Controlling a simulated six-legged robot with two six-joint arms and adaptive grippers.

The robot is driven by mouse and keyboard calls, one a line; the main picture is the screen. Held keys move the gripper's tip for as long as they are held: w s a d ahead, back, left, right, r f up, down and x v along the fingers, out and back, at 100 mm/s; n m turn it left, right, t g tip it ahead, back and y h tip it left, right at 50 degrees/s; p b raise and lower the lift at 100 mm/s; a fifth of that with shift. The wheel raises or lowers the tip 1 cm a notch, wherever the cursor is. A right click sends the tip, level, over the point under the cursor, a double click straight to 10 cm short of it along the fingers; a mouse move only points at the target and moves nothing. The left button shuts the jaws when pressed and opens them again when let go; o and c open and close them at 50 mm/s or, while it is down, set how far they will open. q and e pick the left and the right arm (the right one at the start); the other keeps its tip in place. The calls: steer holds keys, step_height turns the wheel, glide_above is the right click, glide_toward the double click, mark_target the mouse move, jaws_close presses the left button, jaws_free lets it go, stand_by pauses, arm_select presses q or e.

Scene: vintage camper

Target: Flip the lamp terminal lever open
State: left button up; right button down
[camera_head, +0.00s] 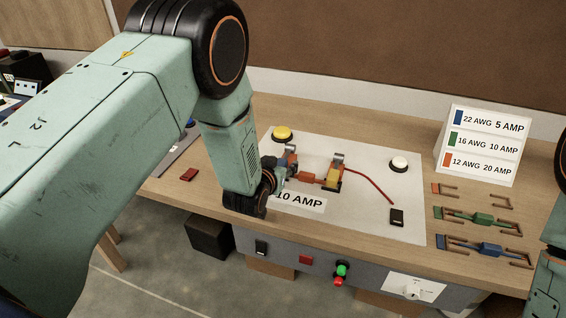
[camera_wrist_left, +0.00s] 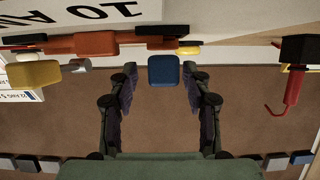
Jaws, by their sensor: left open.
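On the white board (camera_head: 375,165), an orange fuse-like piece (camera_head: 311,178) lies between two terminals. The left terminal (camera_head: 290,160) is partly hidden behind my left gripper (camera_head: 271,182). In the left wrist view, which looks upside down, my left gripper (camera_wrist_left: 160,84) is open. A blue block (camera_wrist_left: 163,70) shows between its fingertips, with clear gaps on both sides. The orange piece (camera_wrist_left: 95,43) and yellow block (camera_wrist_left: 35,74) are to its left. I cannot tell which terminal is the lamp's.
A red wire (camera_head: 372,183) runs from the right terminal to a black part (camera_head: 396,217). Yellow (camera_head: 283,133) and white (camera_head: 399,163) buttons stand at the back. Spare fuses (camera_head: 483,218) and an amp chart (camera_head: 484,145) are at right. My right arm shows at the right edge.

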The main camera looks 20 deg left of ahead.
arm_select(q)
steer(key=shift+w+a+f, duration=0.1)
steer(key=shift+w+f, duration=0.2)
steer(key=shift+w, duration=0.25)
steer(key=shift+s+a+r, duration=0.2)
steer(key=shift+s+r, duration=0.05)
steer(key=shift+w+d+f, duration=0.25)
steer(key=shift+w, duration=0.1)
steer(key=c, duration=0.3)
steer(key=shift+s+a+r, duration=0.1)
steer(key=shift+s+a, duration=0.05)
steer(key=shift+a, duration=0.05)
steer(key=c, duration=0.4)
steer(key=shift+d, duration=0.1)
jaws_close()
